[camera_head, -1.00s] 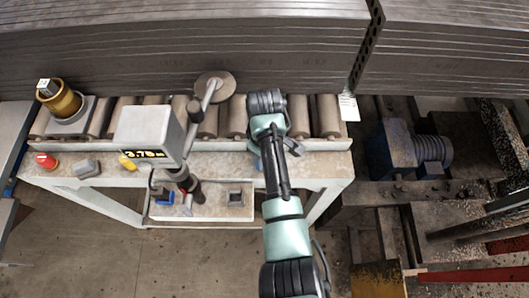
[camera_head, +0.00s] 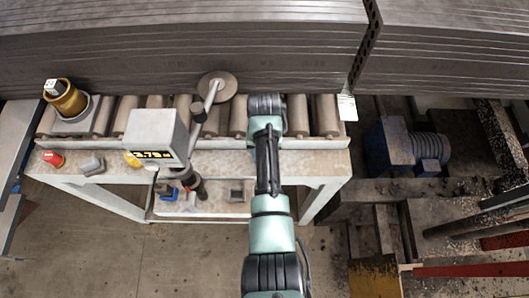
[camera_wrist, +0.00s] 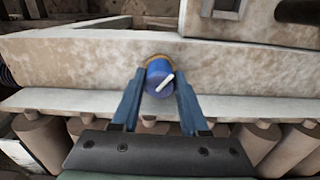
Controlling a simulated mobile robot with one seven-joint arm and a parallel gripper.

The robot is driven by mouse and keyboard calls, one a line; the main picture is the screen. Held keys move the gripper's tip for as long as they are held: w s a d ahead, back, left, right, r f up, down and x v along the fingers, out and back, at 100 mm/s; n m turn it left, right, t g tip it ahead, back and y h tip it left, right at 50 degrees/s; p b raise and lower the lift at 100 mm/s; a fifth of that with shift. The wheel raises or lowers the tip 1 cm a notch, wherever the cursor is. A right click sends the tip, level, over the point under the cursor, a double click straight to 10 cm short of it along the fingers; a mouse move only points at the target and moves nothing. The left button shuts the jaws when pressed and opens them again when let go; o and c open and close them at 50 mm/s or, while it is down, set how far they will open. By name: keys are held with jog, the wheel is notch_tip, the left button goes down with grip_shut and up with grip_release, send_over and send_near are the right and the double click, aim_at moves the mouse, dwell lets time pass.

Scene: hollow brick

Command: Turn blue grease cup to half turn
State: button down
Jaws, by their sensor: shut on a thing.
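The blue grease cup (camera_wrist: 158,76) shows in the wrist view, with a white pointer mark on its face and a brass-coloured ring behind it. It sits on the pale side rail (camera_wrist: 80,66) of the roller table. The pointer slants from lower left to upper right. My gripper (camera_wrist: 159,88) has its two blue fingers on either side of the cup, shut on it. In the head view my arm reaches over the table edge and hides the cup and the fingers.
A grey display box (camera_head: 156,137) on a jointed arm stands left of my arm. A brass pot (camera_head: 66,98), a red button (camera_head: 53,158) and a yellow piece (camera_head: 132,159) are farther left. Rollers (camera_head: 298,115) lie behind the rail. A blue motor (camera_head: 400,150) stands at right.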

jog(key=m, duration=0.5)
jog(key=shift+a+r+m+p, duration=0.1)
jog(key=shift+m+p, duration=0.2)
jog(key=m, duration=0.4)
jog(key=shift+w+m, duration=0.1)
jog(key=shift+m, duration=0.3)
jog(key=shift+c, duration=2.1)
grip_release()
notch_tip(320, 180, up, 13)
jog(key=b, duration=0.2)
